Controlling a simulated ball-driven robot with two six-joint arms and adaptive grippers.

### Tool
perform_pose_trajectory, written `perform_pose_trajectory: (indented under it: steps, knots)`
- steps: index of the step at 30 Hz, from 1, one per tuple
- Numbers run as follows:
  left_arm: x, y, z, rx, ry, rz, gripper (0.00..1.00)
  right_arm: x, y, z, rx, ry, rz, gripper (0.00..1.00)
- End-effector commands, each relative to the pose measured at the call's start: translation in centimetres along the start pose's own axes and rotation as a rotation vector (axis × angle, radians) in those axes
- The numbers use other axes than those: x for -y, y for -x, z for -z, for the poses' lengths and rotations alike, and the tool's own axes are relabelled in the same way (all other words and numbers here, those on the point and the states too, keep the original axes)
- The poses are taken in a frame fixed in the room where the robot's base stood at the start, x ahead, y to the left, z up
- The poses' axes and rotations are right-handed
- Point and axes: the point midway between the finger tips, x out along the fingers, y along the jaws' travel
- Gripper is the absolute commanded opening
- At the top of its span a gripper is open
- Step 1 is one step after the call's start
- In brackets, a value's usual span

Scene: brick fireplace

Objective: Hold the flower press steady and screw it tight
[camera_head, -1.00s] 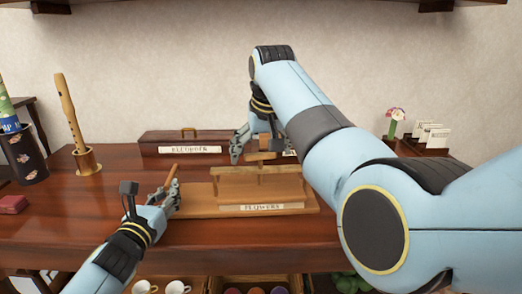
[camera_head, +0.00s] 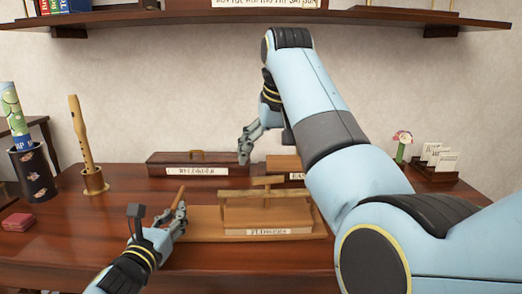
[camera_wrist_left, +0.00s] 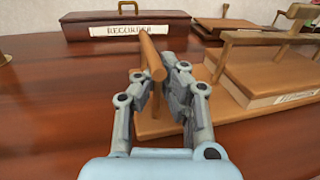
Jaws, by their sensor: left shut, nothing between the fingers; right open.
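The flower press (camera_head: 266,218), a wooden block labelled "FLOWERS" with a crossbar and short turning handle (camera_head: 268,181) on top, sits on a flat wooden board (camera_head: 205,234). It shows partly in the left wrist view (camera_wrist_left: 245,75). A brown wooden peg-like grip (camera_head: 181,195) stands near the board's left end. My left gripper (camera_head: 181,209) is shut and empty at that grip; in the left wrist view its fingertips (camera_wrist_left: 160,78) overlap the grip's lower part, and contact is unclear. My right gripper (camera_head: 243,150) is open in the air, above and behind the press, clear of the handle.
A "RECORDER" case (camera_head: 200,157) and another labelled wooden piece (camera_head: 283,164) lie behind the press. A recorder on a stand (camera_head: 82,140) is at left, a card holder (camera_head: 432,172) at right. A shelf (camera_head: 240,17) hangs above.

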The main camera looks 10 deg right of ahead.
Motion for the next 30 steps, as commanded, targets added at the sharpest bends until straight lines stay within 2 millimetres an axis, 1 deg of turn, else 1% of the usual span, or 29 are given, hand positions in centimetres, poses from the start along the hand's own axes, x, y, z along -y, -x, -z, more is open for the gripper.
perform_pose_trajectory:
  steps: [1, 6, 7, 14, 17, 20, 23, 27, 30]
  knots:
    - [0.0, -0.1, -0.2, 0.003, 0.000, 0.000, 0.08, 0.0, 0.0, 0.0, 0.000, 0.000, 0.000, 1.00]
    - [0.0, -0.1, -0.2, 0.003, 0.000, 0.000, 0.30, 0.0, 0.0, 0.0, 0.000, 0.000, 0.000, 1.00]
    - [0.0, -0.1, -0.2, 0.003, -0.001, 0.000, 0.33, 0.0, 0.0, 0.0, 0.000, 0.000, 0.000, 1.00]
    - [0.0, 0.0, -0.2, 0.003, -0.001, 0.000, 0.33, 0.0, 0.0, 0.0, 0.000, 0.000, 0.000, 1.00]
    - [0.0, 0.4, 0.0, 0.002, -0.002, 0.000, 0.33, 0.0, 0.0, 0.0, 0.000, 0.000, 0.000, 1.00]
    - [0.0, 1.5, 0.0, 0.001, -0.002, 0.000, 0.33, 0.0, 0.0, 0.0, 0.000, 0.000, 0.000, 1.00]
    - [0.0, 3.4, 0.0, 0.001, -0.003, -0.001, 0.33, 0.0, 0.0, 0.0, 0.000, 0.000, 0.000, 1.00]
    - [-0.1, 6.8, 0.1, -0.001, -0.003, -0.001, 0.33, 0.0, 0.0, 0.0, 0.000, 0.000, 0.000, 1.00]
    - [0.0, 8.8, 0.0, 0.000, -0.002, -0.001, 0.33, 0.0, 0.0, 0.0, 0.000, 0.000, 0.000, 1.00]
